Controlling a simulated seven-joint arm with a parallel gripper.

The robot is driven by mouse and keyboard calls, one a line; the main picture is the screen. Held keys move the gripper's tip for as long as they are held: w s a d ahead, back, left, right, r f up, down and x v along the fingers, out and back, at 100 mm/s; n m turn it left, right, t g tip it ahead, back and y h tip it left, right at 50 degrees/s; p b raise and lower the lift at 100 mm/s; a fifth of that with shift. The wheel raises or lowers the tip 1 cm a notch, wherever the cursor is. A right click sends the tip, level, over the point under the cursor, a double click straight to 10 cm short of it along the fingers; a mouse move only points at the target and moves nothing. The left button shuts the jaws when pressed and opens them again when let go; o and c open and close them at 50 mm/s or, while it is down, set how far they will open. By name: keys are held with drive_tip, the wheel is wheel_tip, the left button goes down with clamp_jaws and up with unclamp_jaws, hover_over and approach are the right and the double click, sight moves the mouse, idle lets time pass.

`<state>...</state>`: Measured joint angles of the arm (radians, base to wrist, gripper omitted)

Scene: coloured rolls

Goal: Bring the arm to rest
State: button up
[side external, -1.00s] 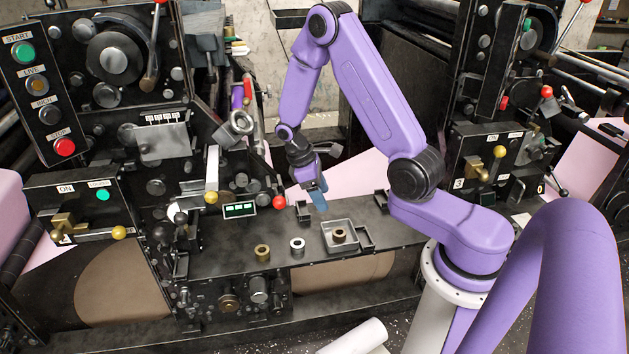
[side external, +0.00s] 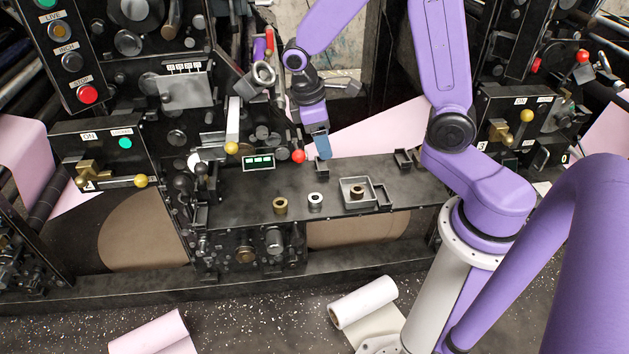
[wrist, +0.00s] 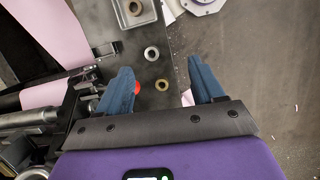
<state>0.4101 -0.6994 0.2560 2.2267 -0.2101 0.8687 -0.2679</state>
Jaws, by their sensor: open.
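A brown roll (side external: 356,193) stands inside the square grey tray (side external: 346,204). The wrist view also shows the brass roll (wrist: 162,84), the silver roll (wrist: 151,54) and part of the tray (wrist: 120,14).
A lever with a red knob (side external: 298,156) is close to my gripper's left. Control panels with levers flank the table. Small dark brackets (side external: 403,160) stand at the table's right. White (side external: 362,302) and pink (side external: 150,332) paper rolls lie on the floor.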

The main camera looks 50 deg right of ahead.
drive_tip(key=s+a+r+n+y, duration=0.1)
drive_tip(key=s+a+r, duration=0.1)
drive_tip(key=s, duration=0.4)
drive_tip(key=s+a+r+n+t+y, duration=0.1)
drive_tip(key=s+a+r+n, duration=0.1)
drive_tip(key=s, duration=0.5)
drive_tip(key=s+a+r+n, duration=0.1)
drive_tip(key=s+a+r, duration=0.1)
drive_tip(key=s, duration=0.5)
drive_tip(key=shift+s+a+r+t+y, duration=0.25)
drive_tip(key=shift+a+t+y, duration=0.05)
drive_tip(key=shift+t+y, duration=0.1)
